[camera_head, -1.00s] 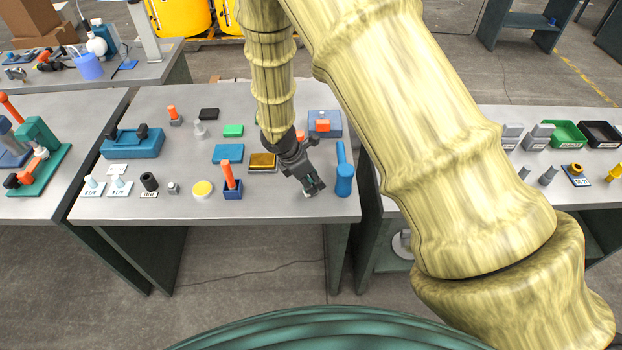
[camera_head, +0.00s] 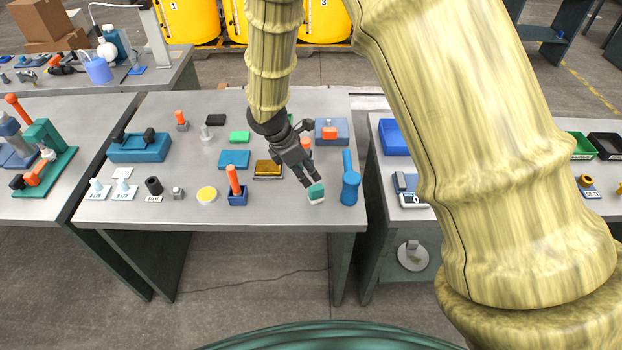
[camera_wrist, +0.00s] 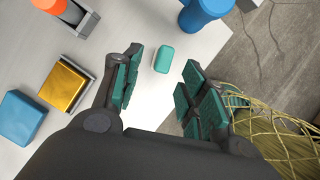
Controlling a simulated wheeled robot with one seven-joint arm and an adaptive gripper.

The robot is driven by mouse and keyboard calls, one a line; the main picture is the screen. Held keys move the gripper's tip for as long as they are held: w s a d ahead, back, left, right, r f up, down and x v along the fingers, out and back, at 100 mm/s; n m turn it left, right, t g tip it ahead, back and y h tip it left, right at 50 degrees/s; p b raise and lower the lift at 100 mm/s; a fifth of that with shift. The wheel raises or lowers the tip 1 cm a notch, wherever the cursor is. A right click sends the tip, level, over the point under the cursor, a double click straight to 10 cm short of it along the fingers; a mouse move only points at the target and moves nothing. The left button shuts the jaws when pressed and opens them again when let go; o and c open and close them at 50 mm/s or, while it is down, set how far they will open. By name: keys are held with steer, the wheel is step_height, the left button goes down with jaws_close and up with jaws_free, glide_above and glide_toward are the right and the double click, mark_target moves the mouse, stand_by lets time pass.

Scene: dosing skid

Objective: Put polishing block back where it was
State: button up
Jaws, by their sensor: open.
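A small block with a teal top and a pale lower part (camera_head: 316,194), which I take for the polishing block, stands on the grey table (camera_head: 270,208) near its front right edge. It also shows in the wrist view (camera_wrist: 163,60), between and beyond my two fingers, with bare tabletop around it. My gripper (camera_head: 308,183) is open and empty, just behind and to the left of the block. Its teal-padded fingers look apart from the block on both sides.
A blue cylinder with a handle (camera_head: 350,186) stands close to the block's right. A gold block in a dark tray (camera_head: 268,168), a blue block (camera_head: 234,159) and an orange-handled tool in a blue holder (camera_head: 236,190) are to the left. Free tabletop lies left of the block.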

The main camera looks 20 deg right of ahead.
steer(key=shift+v, duration=1.55)
